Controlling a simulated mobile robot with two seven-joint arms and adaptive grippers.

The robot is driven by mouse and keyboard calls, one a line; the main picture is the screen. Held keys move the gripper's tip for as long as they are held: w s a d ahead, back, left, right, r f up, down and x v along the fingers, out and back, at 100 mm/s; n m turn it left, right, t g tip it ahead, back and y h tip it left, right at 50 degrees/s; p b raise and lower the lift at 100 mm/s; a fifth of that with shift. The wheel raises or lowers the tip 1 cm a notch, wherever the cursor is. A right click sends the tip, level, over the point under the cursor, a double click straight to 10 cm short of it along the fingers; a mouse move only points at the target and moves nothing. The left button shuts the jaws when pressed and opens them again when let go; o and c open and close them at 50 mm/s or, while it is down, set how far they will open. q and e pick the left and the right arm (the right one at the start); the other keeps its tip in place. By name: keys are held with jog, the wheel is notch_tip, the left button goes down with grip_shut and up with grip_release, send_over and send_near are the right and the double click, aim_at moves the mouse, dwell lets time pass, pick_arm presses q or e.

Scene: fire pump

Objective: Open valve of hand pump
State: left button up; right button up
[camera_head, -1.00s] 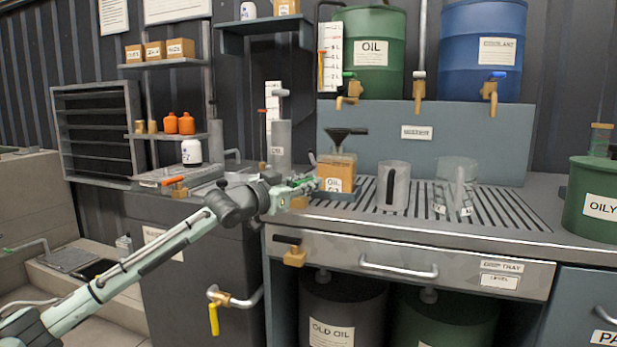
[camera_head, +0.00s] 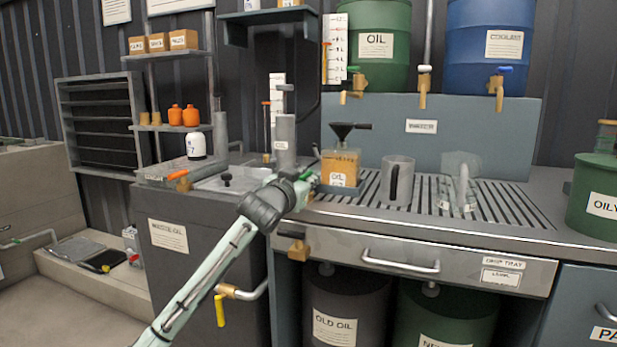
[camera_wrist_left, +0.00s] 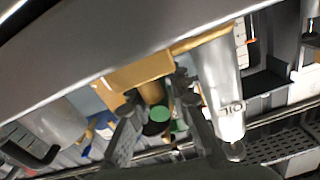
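The hand pump appears to be the grey upright cylinder (camera_head: 284,140) with a bent top, behind the counter's left part. My left gripper (camera_head: 308,180) is low in front of it, left of the oil box with the black funnel. In the left wrist view, a brass-coloured valve with a green part (camera_wrist_left: 160,112) sits between the two dark fingers of my left gripper (camera_wrist_left: 158,125). The fingers stand apart on either side of it; contact cannot be told. In the head view the fingers are small and largely hidden. My right gripper is not in view.
The oil box (camera_head: 339,168), a grey jug (camera_head: 398,182) and a clear jug (camera_head: 459,185) stand close on the slotted counter. A brass tap with a yellow handle (camera_head: 220,310) hangs below, beside the arm. The drip tray drawer (camera_head: 420,255) is shut.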

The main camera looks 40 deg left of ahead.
pick_arm(q)
jog(key=shift+o, duration=1.3)
jog(key=shift+s, duration=0.1)
jog(key=v, duration=1.2)
